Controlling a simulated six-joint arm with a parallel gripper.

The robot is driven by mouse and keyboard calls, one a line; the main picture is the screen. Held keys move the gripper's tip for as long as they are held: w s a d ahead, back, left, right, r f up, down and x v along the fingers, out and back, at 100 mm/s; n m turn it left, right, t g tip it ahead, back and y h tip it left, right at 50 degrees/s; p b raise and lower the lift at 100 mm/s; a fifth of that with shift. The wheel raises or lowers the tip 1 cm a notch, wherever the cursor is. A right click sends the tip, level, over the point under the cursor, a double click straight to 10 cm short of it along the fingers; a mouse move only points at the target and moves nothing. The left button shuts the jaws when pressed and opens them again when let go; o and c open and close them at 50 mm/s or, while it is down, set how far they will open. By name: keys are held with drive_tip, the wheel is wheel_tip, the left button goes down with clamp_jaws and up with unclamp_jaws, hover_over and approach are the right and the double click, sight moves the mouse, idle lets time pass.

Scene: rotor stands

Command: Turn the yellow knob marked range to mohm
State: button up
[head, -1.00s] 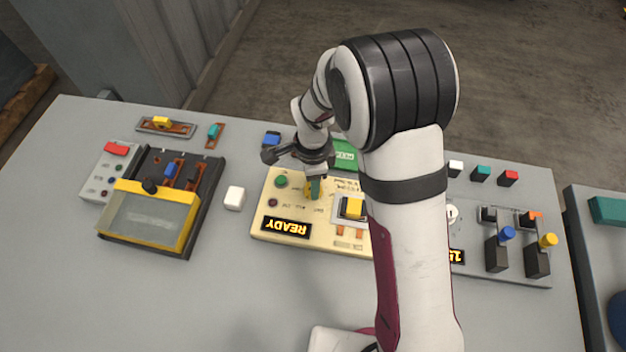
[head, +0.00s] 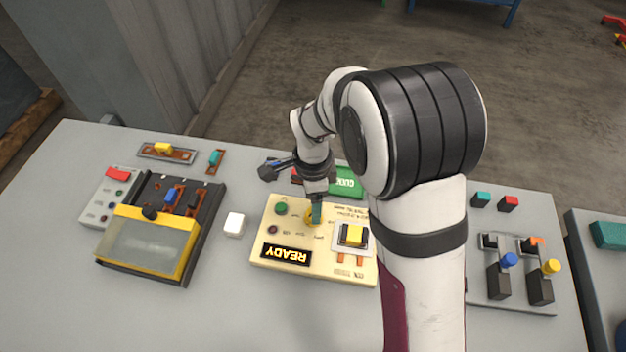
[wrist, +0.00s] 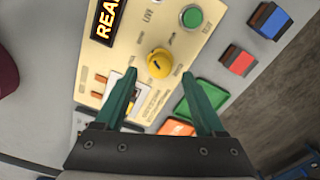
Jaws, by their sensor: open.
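The yellow knob (wrist: 159,63) is on a cream panel (wrist: 120,52). It is round with a dark pointer mark. Small labels ring it, too small to read surely. My gripper (wrist: 160,75) is open, its two teal fingers apart. In the wrist view the fingertips lie below the knob, one toward each side, with nothing between them; contact is not visible. In the head view my gripper (head: 316,213) points down at the knob (head: 308,217), which a finger partly hides.
A white cube (head: 234,224) and a yellow-framed box (head: 150,240) are at left.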

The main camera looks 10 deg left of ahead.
wheel_tip(320, 180, up, 12)
drive_tip(key=shift+r, duration=0.15)
drive_tip(key=s+d+r+n, duration=0.3)
drive_tip(key=s+d+r, duration=0.1)
drive_tip(key=s+d, duration=0.45)
drive_tip(key=s+d+f+n+y, duration=0.1)
drive_tip(key=s+d+n, duration=0.1)
drive_tip(key=s, duration=0.4)
drive_tip(key=s+d+f+n, duration=0.1)
drive_tip(key=s+d+n, duration=0.2)
drive_tip(key=s, duration=0.4)
drive_tip(key=shift+d+f+y, duration=0.15)
drive_tip(key=shift+d+y, duration=0.2)
drive_tip(key=shift+y, duration=0.05)
